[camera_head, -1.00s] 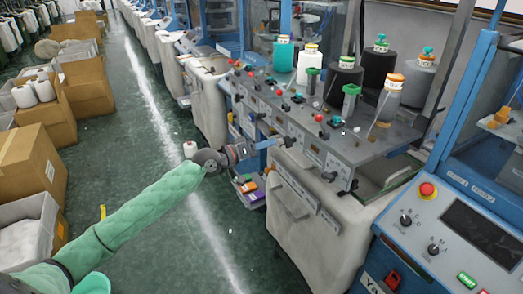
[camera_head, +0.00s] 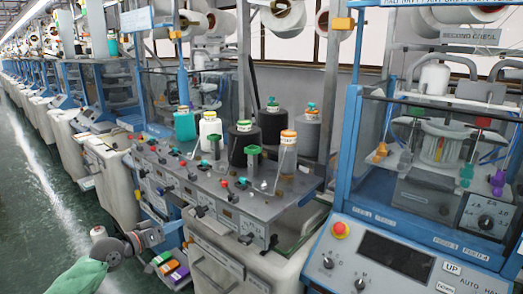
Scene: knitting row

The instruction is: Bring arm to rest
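My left arm in its green sleeve (camera_head: 84,279) comes in at the lower left of the head view. Its dark grey wrist leads to my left gripper (camera_head: 156,232), which is beside the front of a knitting machine (camera_head: 228,238). The fingers are small and blend into the machine behind them, so I cannot tell whether they are open or shut. No held object is visible. My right arm and gripper are not in view.
Yarn cones, including a teal cone (camera_head: 184,125) and a white cone (camera_head: 210,133), stand on the grey machine top. A control panel (camera_head: 397,251) with a red button is at the lower right. Colored boxes (camera_head: 170,268) lie below the gripper. Green aisle floor (camera_head: 27,190) is clear at left.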

